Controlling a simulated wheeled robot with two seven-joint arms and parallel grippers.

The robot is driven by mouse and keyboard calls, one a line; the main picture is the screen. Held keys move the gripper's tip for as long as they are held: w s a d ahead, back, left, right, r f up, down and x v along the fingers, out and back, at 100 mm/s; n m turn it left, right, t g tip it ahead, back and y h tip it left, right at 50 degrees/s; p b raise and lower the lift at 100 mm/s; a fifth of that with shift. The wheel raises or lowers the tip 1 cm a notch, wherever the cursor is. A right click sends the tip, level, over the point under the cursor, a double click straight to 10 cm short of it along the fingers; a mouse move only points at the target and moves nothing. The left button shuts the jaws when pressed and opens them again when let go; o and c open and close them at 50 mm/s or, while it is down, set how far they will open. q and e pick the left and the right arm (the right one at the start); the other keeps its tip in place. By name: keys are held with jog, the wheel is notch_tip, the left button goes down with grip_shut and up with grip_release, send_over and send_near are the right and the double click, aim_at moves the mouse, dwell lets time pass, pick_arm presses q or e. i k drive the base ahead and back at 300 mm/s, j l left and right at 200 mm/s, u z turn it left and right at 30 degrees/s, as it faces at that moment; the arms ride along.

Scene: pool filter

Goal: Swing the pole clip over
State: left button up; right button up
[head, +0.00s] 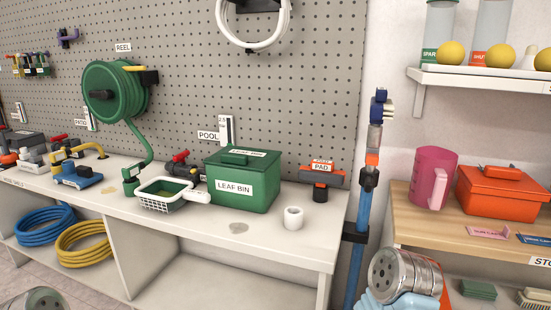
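A blue pole (363,208) stands upright just beyond the right end of the workbench. A black clip (355,237) sits across the pole at about bench-top height, by the bench's end. I cannot tell whether the clip is closed around the pole. Neither gripper is in view. Parts of my arms seem to show at the bottom edge, one at far left and one right of the pole.
The workbench (262,246) holds a green leaf bin (243,183), a white basket (163,194), a white cup (293,218) and a pad (321,178). Right of the pole, a wooden shelf (404,215) carries a pink jug (432,178) and an orange box (502,193).

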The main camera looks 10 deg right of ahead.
aim_at(373, 160)
jog(key=k+j+z, duration=0.1)
jog(key=z, duration=0.4)
jog(key=k+z, duration=0.15)
jog(key=z, duration=0.35)
